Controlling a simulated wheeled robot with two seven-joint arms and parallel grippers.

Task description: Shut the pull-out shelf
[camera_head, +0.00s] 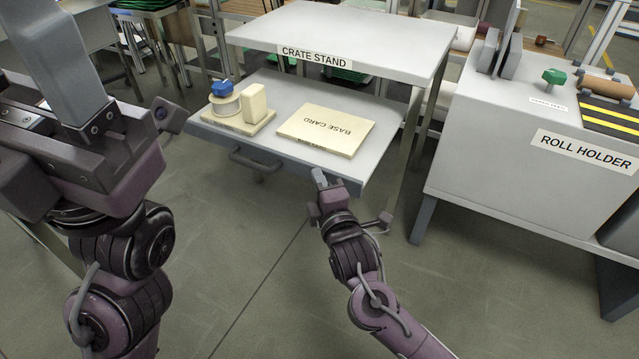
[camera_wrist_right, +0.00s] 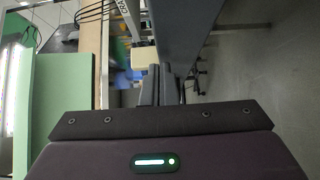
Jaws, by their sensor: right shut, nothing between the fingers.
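The pull-out shelf (camera_head: 284,93) is a light grey board extended from beneath the top (camera_head: 345,38) of the crate stand. Its dark handle (camera_head: 255,162) is on the front edge, left of my right gripper. My right gripper (camera_head: 319,178) is shut and empty, with its tips at the right part of the shelf's front edge; I cannot tell whether they touch. The closed fingers also show in the right wrist view (camera_wrist_right: 161,88). My left gripper (camera_head: 72,60) is large at the upper left, partly cut off, and its opening is hidden.
On the shelf lie a base card (camera_head: 326,131) and a small board (camera_head: 238,124) bearing a white roll (camera_head: 224,107), a blue piece (camera_head: 221,88) and a cream block (camera_head: 254,102). A roll holder cabinet (camera_head: 500,150) stands at right. The floor in front is clear.

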